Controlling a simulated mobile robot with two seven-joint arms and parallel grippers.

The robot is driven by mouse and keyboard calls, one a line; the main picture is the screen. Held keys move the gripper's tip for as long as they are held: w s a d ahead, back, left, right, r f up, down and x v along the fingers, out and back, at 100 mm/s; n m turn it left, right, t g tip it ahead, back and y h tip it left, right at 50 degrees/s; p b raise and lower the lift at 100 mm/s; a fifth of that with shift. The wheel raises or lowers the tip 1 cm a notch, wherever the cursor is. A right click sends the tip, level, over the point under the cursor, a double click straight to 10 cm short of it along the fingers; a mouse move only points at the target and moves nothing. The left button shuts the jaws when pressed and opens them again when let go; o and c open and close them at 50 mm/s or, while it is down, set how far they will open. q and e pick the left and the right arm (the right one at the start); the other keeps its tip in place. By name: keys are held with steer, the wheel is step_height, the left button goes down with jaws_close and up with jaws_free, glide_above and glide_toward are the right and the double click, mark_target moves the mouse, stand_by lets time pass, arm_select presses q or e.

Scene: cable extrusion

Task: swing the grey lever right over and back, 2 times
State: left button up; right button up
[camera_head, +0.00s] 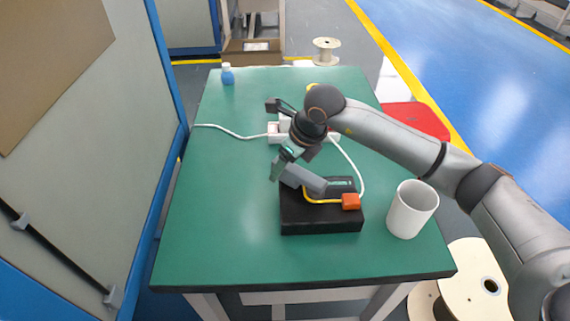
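The grey lever (305,179) sits on a black box (320,222) near the front of the green table. It slants up to the left from the box, its upper end just below my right gripper (284,168). My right arm reaches in from the right. One finger shows to the left of the lever's upper end. I cannot tell whether the fingers touch the lever or how far apart they are. My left gripper is not in view.
On the box are an orange block (351,202) and a yellow cable. A white cup (411,209) stands right of the box. A white cable (230,131) runs to white blocks behind, partly hidden by my arm. A blue bottle (227,74) stands at the back left. The table's left side is clear.

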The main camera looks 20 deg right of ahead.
jaws_close()
stand_by(0.4)
stand_by(0.9)
